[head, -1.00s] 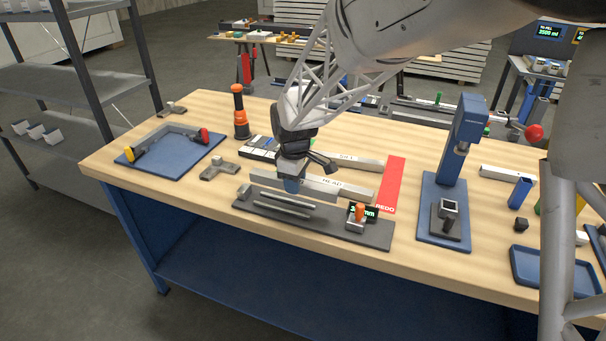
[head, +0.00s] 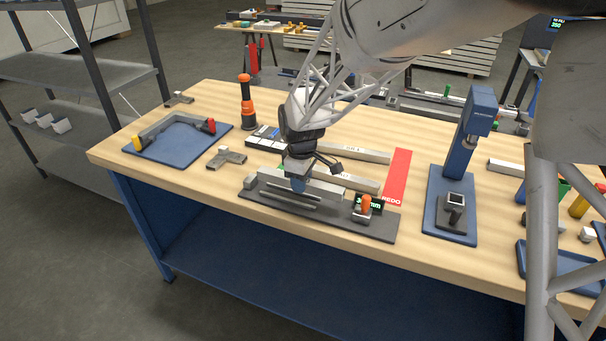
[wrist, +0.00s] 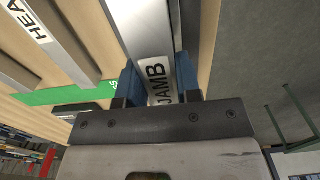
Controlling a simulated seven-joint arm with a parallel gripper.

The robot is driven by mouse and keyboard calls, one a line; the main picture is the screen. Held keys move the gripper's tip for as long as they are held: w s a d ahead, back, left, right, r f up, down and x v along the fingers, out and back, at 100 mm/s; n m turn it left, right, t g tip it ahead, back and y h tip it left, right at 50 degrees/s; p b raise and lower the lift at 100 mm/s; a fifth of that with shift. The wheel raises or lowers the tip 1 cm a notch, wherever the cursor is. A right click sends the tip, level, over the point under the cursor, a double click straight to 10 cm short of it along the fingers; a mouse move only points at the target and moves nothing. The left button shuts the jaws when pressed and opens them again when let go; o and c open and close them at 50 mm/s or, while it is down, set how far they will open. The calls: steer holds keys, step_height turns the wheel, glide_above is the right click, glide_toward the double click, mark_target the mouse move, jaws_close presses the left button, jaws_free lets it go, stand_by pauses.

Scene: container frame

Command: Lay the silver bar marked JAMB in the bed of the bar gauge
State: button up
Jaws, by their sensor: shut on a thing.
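My gripper (head: 298,187) is shut on the silver bar marked JAMB (wrist: 147,35); its blue fingers (wrist: 130,85) close on both sides, and the label faces the wrist camera. In the head view the bar (head: 324,190) is held lengthwise over the bar gauge (head: 375,230), a dark grey plate near the table's front edge. The gauge has a block at its left end, light rods along its front, and an orange knob (head: 366,203) and green display at its right. My gripper hides part of the bed; I cannot tell whether the bar touches it.
The HEAD bar (wrist: 45,35) lies just behind, with another silver bar (head: 360,153) farther back. A red REDO strip (head: 399,175) lies to the right, then a blue press (head: 462,150). A blue tray (head: 180,143) and a grey T-shaped piece (head: 227,158) are to the left.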

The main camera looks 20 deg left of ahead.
mark_target(301, 200)
steer(key=shift+f, duration=1.35)
steer(key=shift+f, duration=0.65)
stand_by(1.1)
steer(key=o, duration=1.6)
steer(key=shift+o, duration=0.2)
steer(key=shift+r, duration=0.15)
steer(key=shift+r, duration=3.35)
steer(key=shift+d, duration=0.1)
